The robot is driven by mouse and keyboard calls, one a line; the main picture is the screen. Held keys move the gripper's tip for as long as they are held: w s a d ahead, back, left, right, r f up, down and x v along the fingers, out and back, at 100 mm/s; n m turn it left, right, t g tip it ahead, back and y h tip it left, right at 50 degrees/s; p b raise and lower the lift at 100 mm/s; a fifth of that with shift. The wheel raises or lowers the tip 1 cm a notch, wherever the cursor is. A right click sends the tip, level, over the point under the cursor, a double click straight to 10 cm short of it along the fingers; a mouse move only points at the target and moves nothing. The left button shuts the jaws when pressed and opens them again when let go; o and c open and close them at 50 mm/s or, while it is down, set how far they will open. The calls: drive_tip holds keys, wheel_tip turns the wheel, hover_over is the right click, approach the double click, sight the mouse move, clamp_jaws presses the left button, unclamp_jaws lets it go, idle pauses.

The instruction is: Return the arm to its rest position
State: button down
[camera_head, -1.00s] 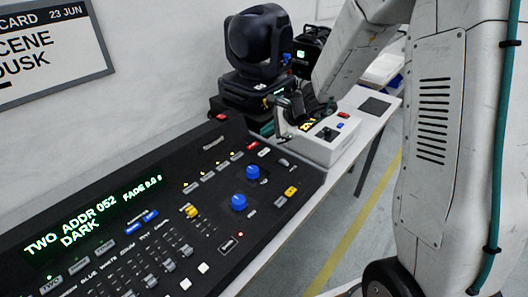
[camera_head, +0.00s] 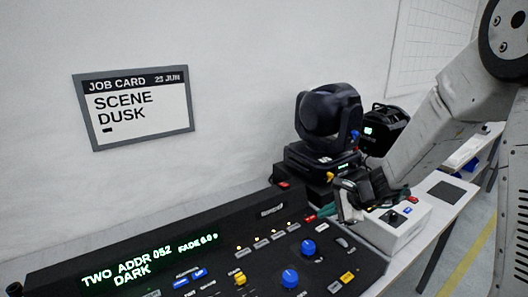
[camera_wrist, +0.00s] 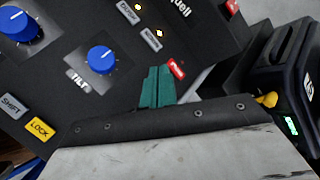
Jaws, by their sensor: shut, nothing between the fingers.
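My gripper (camera_head: 327,211) is in the middle right of the head view, at the far right end of the black lighting console (camera_head: 228,222). My arm comes down to it from the upper right. In the wrist view its two teal fingers (camera_wrist: 157,87) lie together with nothing between them. They show in front of the console face, beside a red button (camera_wrist: 176,68) and the blue tilt knob (camera_wrist: 102,59). I cannot tell whether the fingertips touch the console.
A moving-head light (camera_head: 328,112) stands behind my gripper, with another black lamp (camera_head: 384,130) beyond it. A white control box (camera_head: 398,228) sits just right of my gripper. A job card reading "SCENE DUSK" (camera_head: 140,108) hangs on the wall. Floor shows at right.

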drive_tip(key=s+a+r+n+g, duration=0.35)
drive_tip(key=s+n, duration=0.25)
drive_tip(key=s, duration=0.4)
drive_tip(key=s+d+r+n+h, duration=0.3)
drive_tip(key=s+r+n, duration=0.2)
drive_tip(key=s, duration=0.7)
drive_tip(key=s+d+r+n+h, duration=0.4)
drive_tip(key=s+r, duration=0.4)
drive_tip(key=s, duration=0.4)
drive_tip(key=shift+s+d+n+g, duration=0.2)
drive_tip(key=shift+s+n+g, duration=0.2)
drive_tip(key=shift+n, duration=0.5)
